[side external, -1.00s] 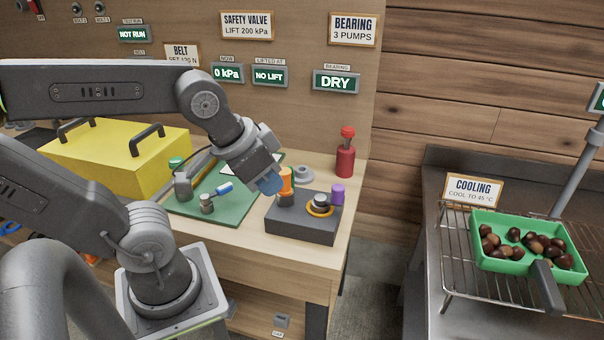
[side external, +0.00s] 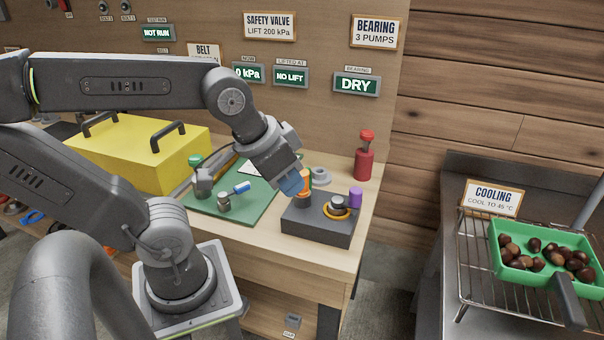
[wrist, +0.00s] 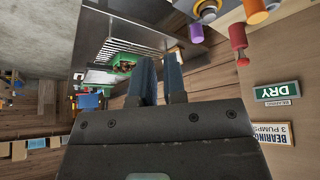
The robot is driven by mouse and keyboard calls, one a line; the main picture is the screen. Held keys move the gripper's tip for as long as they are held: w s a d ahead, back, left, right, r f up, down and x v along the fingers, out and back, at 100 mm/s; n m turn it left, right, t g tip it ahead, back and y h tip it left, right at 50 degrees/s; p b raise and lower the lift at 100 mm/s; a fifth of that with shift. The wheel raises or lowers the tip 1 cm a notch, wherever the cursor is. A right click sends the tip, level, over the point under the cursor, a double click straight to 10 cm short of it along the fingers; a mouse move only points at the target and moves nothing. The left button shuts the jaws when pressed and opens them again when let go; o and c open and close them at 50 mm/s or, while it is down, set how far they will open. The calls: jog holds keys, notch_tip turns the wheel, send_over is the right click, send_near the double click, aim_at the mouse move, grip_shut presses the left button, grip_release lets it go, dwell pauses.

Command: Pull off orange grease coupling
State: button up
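The orange grease coupling (side external: 305,182) stands upright on a dark grey block (side external: 312,228) on the wooden bench. It is partly hidden behind my gripper in the side view. My gripper (side external: 291,187), with blue fingers, is just left of the coupling and in front of it; I cannot tell whether they touch. In the wrist view my two fingers (wrist: 159,62) are a little apart with nothing between them. An orange part that looks like the coupling (wrist: 255,10) shows at the top right there, clear of the fingers.
A purple cap (side external: 355,197) and a yellow-orange ring (side external: 337,212) are close by on the block. A red pump bottle (side external: 364,162) stands behind. A green mat (side external: 232,202) with small fittings and a yellow box (side external: 150,155) are to the left. The bearing display (side external: 356,84) reads DRY.

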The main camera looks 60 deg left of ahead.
aim_at(303, 172)
jog(key=o, duration=0.6)
jog(key=w+a+n+g+y, duration=0.1)
jog(key=w+a+n+g, duration=0.2)
jog(key=w+a+n, duration=0.4)
jog(key=n, duration=0.2)
jog(key=shift+a+r+n, duration=0.35)
jog(key=shift+r+n, duration=0.05)
jog(key=o, duration=0.4)
jog(key=w+a+n+g, duration=0.1)
jog(key=a+n, duration=0.1)
jog(key=w+a+f+n, duration=0.1)
jog(key=a+n, duration=0.2)
jog(key=w+a+n+g, duration=0.1)
jog(key=a+n, duration=0.1)
jog(key=shift+w+a+f+g+y, duration=0.2)
jog(key=shift+a+g+y, duration=0.1)
jog(key=shift+y, duration=0.1)
jog(key=shift+n, duration=0.4)
jog(key=f, duration=0.4)
jog(key=a+f, duration=0.1)
jog(key=f, duration=0.4)
jog(key=a+f, duration=0.1)
jog(key=f, duration=0.3)
jog(key=shift+a+f, duration=0.15)
jog(key=shift+f, duration=0.2)
jog(key=shift+c, duration=0.3)
jog(key=shift+w, duration=0.1)
grip_shut()
jog(key=shift+r, duration=0.65)
